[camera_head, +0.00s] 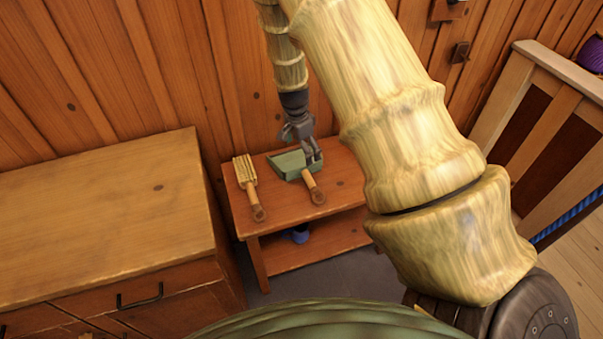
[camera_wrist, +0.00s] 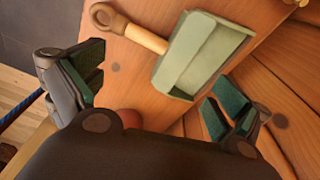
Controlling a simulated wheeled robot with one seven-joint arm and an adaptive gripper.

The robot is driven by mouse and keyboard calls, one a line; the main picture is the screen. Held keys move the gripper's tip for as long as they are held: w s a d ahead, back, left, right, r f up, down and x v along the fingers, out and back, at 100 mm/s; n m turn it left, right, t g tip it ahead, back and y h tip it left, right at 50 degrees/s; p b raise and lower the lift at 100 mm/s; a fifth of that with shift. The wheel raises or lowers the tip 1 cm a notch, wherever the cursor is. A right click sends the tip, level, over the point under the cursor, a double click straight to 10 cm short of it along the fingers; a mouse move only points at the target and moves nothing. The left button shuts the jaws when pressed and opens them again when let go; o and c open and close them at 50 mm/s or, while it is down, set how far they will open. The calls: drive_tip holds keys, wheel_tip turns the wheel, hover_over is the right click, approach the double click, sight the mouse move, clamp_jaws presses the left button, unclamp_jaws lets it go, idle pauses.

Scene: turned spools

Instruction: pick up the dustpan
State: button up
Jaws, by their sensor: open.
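The dustpan (camera_head: 288,164) is green with a wooden handle and lies on a small wooden table (camera_head: 284,215). In the wrist view the dustpan (camera_wrist: 202,55) lies beyond my fingers, its handle pointing to the upper left. My gripper (camera_head: 311,160) hangs at the dustpan in the head view and partly hides its right end. In the wrist view my gripper (camera_wrist: 158,98) has its two green-padded fingers wide apart, with nothing between them. I cannot tell the exact height of the fingertips above the dustpan.
A brush (camera_head: 249,188) with a wooden handle lies left of the dustpan. A blue item (camera_head: 298,234) sits on the lower shelf. A wooden cabinet (camera_head: 110,215) stands close on the left. A plank wall (camera_head: 180,60) rises behind the table.

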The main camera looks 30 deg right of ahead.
sight(305, 169)
drive_tip(key=shift+w+d+f+p, duration=0.1)
drive_tip(key=shift+d+f+p, duration=0.25)
drive_tip(key=shift+f, duration=1.3)
drive_tip(key=shift+w+d+f+p, duration=0.15)
drive_tip(key=shift+f+p, duration=0.25)
drive_tip(key=shift+f, duration=1.3)
drive_tip(key=shift+w+d+f+p, duration=0.15)
drive_tip(key=shift+f+p, duration=0.25)
drive_tip(key=shift+f, duration=1.25)
drive_tip(key=c, duration=1.5)
